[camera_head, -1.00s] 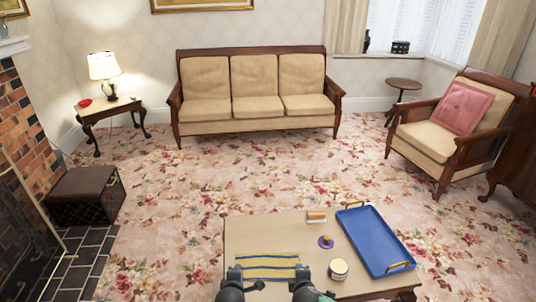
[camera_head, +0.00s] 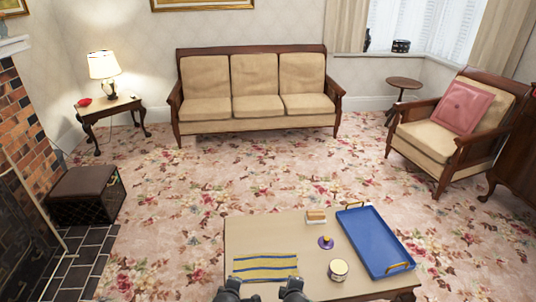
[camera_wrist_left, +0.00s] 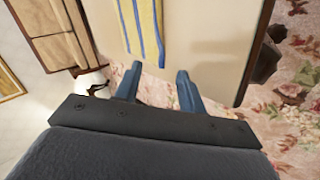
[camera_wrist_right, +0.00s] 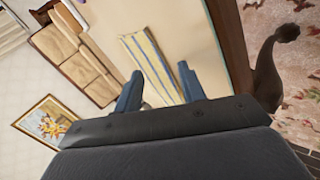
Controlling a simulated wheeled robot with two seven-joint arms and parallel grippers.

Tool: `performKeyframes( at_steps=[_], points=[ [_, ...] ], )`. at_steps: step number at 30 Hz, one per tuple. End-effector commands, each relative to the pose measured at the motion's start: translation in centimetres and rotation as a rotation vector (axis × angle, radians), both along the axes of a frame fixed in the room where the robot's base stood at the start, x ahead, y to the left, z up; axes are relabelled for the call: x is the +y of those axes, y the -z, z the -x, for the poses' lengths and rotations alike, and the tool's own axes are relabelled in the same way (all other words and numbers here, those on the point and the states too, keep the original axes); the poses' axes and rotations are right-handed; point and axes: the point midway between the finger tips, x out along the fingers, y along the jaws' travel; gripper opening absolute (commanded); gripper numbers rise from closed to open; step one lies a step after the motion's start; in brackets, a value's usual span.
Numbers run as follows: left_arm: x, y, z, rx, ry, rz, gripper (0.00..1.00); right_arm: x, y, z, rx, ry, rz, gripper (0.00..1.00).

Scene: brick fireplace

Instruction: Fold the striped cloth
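The striped cloth (camera_head: 265,267) lies flat on the near left of the low table (camera_head: 270,235). It is cream with yellow and dark blue stripes running left to right. It also shows in the left wrist view (camera_wrist_left: 140,28) and the right wrist view (camera_wrist_right: 152,65). I cannot tell how many layers it has. My left gripper (camera_wrist_left: 159,72) is open and empty, near the cloth's left near corner. My right gripper (camera_wrist_right: 160,72) is open and empty, near its right near corner. Both are at the cloth's near edge and apart from each other.
A blue tray (camera_head: 375,240) with handles fills the table's right side. A round tin or cup (camera_head: 338,268), a small purple object (camera_head: 326,242) and a small brown-and-white block (camera_head: 316,216) stand between cloth and tray. The table behind the cloth is clear.

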Motion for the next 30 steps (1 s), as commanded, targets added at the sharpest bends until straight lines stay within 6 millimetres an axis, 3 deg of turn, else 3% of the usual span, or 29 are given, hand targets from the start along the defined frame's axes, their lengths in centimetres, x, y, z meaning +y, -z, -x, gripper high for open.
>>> performKeyframes(
  at_steps=[6,13,20,30],
  points=[
    [0.7,-1.6,5.6,0.104,0.18,-0.153,0.4,1.7,-2.2,5.7,0.117,0.148,-0.17,0.4],
    [1.3,-3.8,12.6,0.221,0.446,-0.318,0.4,1.6,-4.9,12.3,0.262,0.345,-0.35,0.4],
    [1.6,-6.9,19.7,0.313,0.752,-0.452,0.4,-0.3,-7.7,19.0,0.409,0.557,-0.499,0.4],
    [1.9,-12.1,29.4,0.375,1.229,-0.59,0.4,-4.5,-11.8,28.9,0.595,0.865,-0.65,0.4]
  ],
)
